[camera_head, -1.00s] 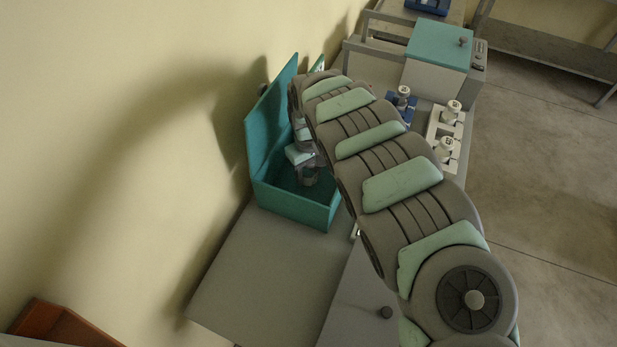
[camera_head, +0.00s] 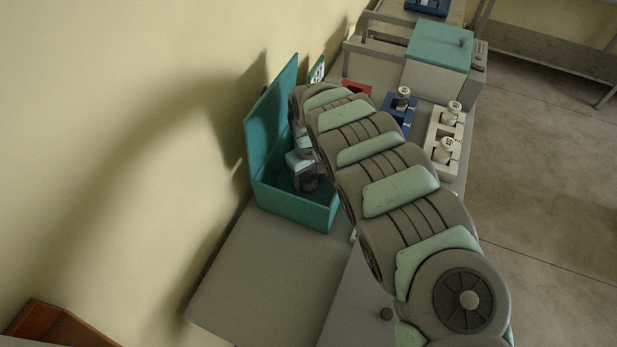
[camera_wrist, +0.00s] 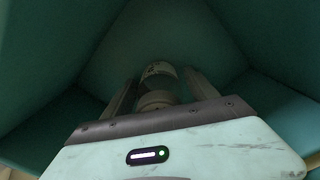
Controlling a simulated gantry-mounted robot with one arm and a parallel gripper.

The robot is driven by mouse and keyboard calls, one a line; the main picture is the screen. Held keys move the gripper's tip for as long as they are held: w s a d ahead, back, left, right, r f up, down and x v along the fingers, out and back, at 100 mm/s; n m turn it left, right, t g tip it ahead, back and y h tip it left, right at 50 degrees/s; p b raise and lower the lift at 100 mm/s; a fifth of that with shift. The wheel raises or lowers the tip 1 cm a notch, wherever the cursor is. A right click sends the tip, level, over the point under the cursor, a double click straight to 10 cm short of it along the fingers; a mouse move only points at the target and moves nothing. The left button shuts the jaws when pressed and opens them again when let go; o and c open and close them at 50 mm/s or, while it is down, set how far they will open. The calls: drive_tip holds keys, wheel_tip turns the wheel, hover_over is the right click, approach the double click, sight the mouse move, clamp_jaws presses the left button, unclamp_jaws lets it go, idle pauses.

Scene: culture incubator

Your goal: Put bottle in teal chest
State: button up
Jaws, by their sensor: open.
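The teal chest (camera_head: 292,206) stands on the grey bench against the wall, its lid up along the wall side. My gripper (camera_head: 308,184) reaches down inside the chest, partly hidden by my arm and the chest wall. In the wrist view my gripper (camera_wrist: 165,92) has its two fingers apart, one on each side of a bottle (camera_wrist: 159,72) with a pale label and cap. Teal chest walls (camera_wrist: 265,45) surround it. I cannot tell from here whether the bottle touches the chest floor.
Two more bottles (camera_head: 446,149) stand in a white rack (camera_head: 432,133) to the right. Another bottle (camera_head: 403,92) stands at a blue rack (camera_head: 409,106). A red rack (camera_head: 357,88) and a teal-lidded box (camera_head: 439,48) lie farther back. The bench in front of the chest (camera_head: 262,275) is clear.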

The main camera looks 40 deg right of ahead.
wheel_tip(320, 180, up, 12)
drive_tip(key=p, duration=0.4)
drive_tip(key=shift+f, duration=0.25)
drive_tip(key=shift+r, duration=0.4)
